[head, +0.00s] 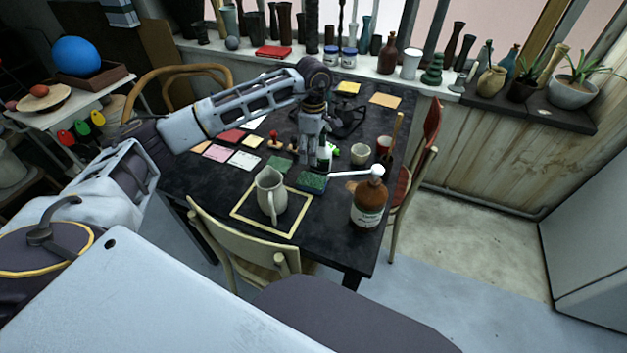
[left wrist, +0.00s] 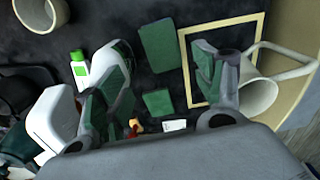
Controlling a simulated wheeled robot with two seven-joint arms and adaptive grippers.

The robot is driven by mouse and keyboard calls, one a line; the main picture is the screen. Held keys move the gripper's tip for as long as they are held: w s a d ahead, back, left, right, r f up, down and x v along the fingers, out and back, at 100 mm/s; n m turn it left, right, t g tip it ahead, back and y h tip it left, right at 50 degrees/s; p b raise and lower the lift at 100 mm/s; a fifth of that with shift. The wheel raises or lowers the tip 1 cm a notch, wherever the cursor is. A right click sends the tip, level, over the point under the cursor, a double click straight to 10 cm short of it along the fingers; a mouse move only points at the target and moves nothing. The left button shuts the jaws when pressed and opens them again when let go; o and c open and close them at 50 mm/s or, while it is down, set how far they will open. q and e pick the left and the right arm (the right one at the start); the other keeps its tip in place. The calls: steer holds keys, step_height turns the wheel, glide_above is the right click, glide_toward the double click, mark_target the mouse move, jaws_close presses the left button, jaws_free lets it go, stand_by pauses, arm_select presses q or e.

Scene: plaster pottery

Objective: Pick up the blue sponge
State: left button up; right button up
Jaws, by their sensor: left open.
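No clearly blue sponge shows. A dark green, slightly teal sponge-like pad (head: 312,182) lies flat on the dark table, beside the yellow frame's corner. It also shows in the left wrist view (left wrist: 160,46). A smaller green pad (head: 279,164) lies to its left and farther back; in the left wrist view a small green block (left wrist: 158,102) lies between my fingers. My left gripper (head: 311,160) points down above the table, just behind the larger pad. Its fingers (left wrist: 160,58) are open and apart, with nothing held. My right gripper is not in view.
A pale jug (head: 270,195) stands in the frame (head: 243,220). A brown bottle (head: 368,203) with a white nozzle stands right of the pads. A small green-capped bottle (left wrist: 80,70) is close to my left finger. Cups (head: 360,153) stand farther right. A chair (head: 240,240) is in front.

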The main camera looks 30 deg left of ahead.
arm_select(q)
steer(key=shift+s, duration=0.1)
glide_above(312, 180)
steer(key=shift+w+d+f, duration=0.1)
steer(key=shift+w+f, duration=0.05)
steer(key=shift+f, duration=2)
steer(key=shift+w+f, duration=0.1)
steer(key=shift+f, duration=2.05)
steer(key=shift+f, duration=0.15)
steer(key=shift+s+a+f, duration=0.1)
steer(key=shift+f, duration=1.15)
steer(key=shift+a+f, duration=0.1)
steer(key=shift+f, duration=1.1)
steer(key=shift+c, duration=0.4)
steer(key=c, duration=0.4)
